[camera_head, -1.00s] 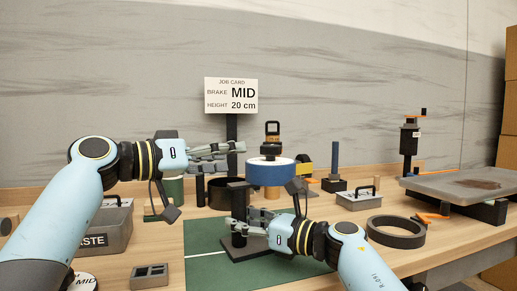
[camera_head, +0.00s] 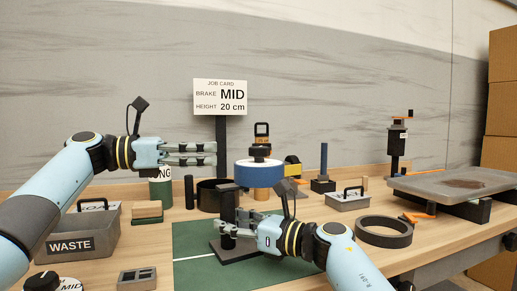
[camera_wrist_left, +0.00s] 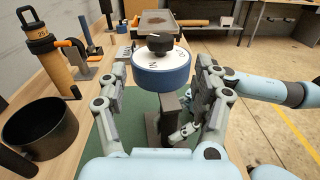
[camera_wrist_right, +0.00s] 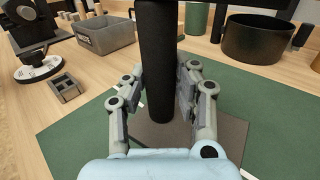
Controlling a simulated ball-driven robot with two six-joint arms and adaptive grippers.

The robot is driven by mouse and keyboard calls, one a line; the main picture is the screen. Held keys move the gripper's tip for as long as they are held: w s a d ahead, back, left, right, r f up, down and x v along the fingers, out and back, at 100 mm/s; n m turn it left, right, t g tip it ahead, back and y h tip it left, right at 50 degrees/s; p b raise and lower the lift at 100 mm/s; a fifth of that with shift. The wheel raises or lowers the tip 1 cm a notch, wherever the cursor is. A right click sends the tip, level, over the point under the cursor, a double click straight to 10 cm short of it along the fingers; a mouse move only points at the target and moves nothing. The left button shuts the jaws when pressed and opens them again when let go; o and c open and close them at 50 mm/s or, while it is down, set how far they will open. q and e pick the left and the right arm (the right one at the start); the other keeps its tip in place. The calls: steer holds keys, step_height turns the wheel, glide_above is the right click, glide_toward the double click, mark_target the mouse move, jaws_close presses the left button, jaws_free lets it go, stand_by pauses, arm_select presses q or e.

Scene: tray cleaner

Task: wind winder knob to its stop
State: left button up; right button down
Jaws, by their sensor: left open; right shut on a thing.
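The winder appears to be the blue drum (camera_head: 258,175) with a white, lettered top and a black knob (camera_head: 260,152). In the left wrist view, the drum (camera_wrist_left: 160,76) and knob (camera_wrist_left: 160,44) lie ahead, between the fingers in the picture. My left gripper (camera_head: 214,153) is open and empty, left of the drum and apart from it. My right gripper (camera_head: 230,230) is shut on a thick black post (camera_head: 228,208), below and left of the drum. The right wrist view shows this upright post (camera_wrist_right: 158,60) between both fingers. The post's link to the drum is unclear.
A job card (camera_head: 220,97) reads brake MID, height 20 cm. A black ring-shaped bin (camera_head: 207,196) stands just left of the drum. A waste bin (camera_head: 75,241) and a second dial (camera_head: 45,281) lie left. A dark ring (camera_head: 383,232) and raised tray (camera_head: 450,182) are right.

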mark_target(259, 147)
arm_select(q)
steer(key=shift+n, duration=0.3)
steer(key=x, duration=1.2)
steer(key=shift+c, duration=0.4)
steer(key=c, duration=1.1)
steer(key=shift+f, duration=0.1)
steer(key=shift+c, duration=0.2)
